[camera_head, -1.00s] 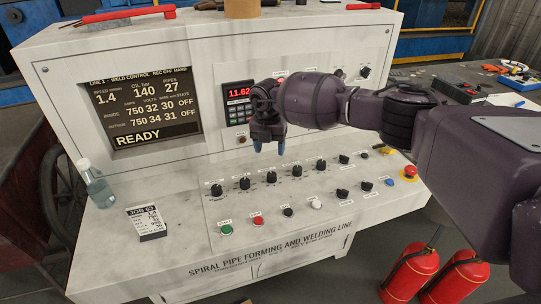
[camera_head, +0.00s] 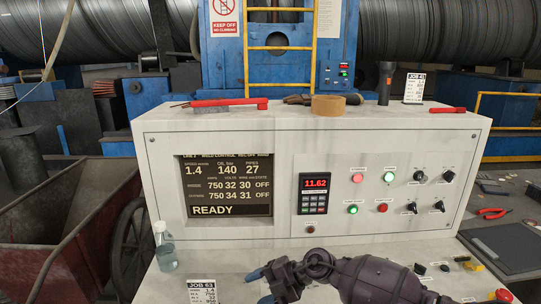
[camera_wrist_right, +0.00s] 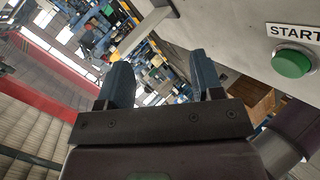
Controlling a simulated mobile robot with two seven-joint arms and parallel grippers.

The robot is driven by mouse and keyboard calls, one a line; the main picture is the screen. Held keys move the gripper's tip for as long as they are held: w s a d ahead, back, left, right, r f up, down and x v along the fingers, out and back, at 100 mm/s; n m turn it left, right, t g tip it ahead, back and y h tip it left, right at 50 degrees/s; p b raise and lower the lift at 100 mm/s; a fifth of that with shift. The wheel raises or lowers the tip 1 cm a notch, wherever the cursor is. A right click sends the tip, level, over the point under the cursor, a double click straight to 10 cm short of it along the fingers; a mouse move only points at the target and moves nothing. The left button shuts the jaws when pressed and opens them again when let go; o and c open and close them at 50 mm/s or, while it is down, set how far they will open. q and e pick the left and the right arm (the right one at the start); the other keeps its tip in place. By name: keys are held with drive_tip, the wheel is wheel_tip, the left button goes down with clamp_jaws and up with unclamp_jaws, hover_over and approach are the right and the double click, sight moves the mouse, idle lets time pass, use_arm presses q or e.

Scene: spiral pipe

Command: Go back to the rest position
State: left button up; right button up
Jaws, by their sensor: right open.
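My right arm comes in from the lower right in the head view. Its purple gripper (camera_head: 260,287) is low in the picture, in front of the white control console (camera_head: 236,130), with blue fingertips apart and nothing between them. In the right wrist view the two blue fingers (camera_wrist_right: 162,78) stand wide apart and empty, and a green START button (camera_wrist_right: 291,63) shows to their right, apart from them. The console screen (camera_head: 226,184) reads READY, and the small red display (camera_head: 316,183) reads 11.62. My left gripper is not in view.
A glass bottle (camera_head: 165,249) and a job card (camera_head: 202,291) stand on the console's left side. A red cart (camera_head: 60,235) is at left.

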wheel_tip(320, 180, up, 6)
drive_tip(key=s+m+t+y, duration=0.3)
drive_tip(key=m+t+y, duration=0.1)
drive_tip(key=m+t, duration=0.45)
drive_tip(key=s+d+f+m+t+h, duration=0.25)
drive_tip(key=d+m+t+h, duration=0.55)
drive_tip(key=d+m+h, duration=0.6)
drive_tip(key=s+d+f+m+g+h, duration=0.2)
drive_tip(key=s+d+f+m+g, duration=0.1)
drive_tip(key=s+d, duration=0.3)
drive_tip(key=s+d+f+m+g+h, duration=0.1)
drive_tip(key=s+d+f+m+g, duration=0.25)
drive_tip(key=s+d, duration=0.2)
drive_tip(key=s+d+f+m+g, duration=0.15)
drive_tip(key=s+g, duration=0.25)
drive_tip(key=s, duration=0.5)
drive_tip(key=s+d+g, duration=0.3)
drive_tip(key=s, duration=0.5)
drive_tip(key=w+f+n+t+y, duration=0.1)
drive_tip(key=w+f+t, duration=0.6)
drive_tip(key=f, duration=0.3)
drive_tip(key=shift+a+t, duration=0.15)
drive_tip(key=shift+t, duration=0.25)
drive_tip(key=shift+w, duration=0.1)
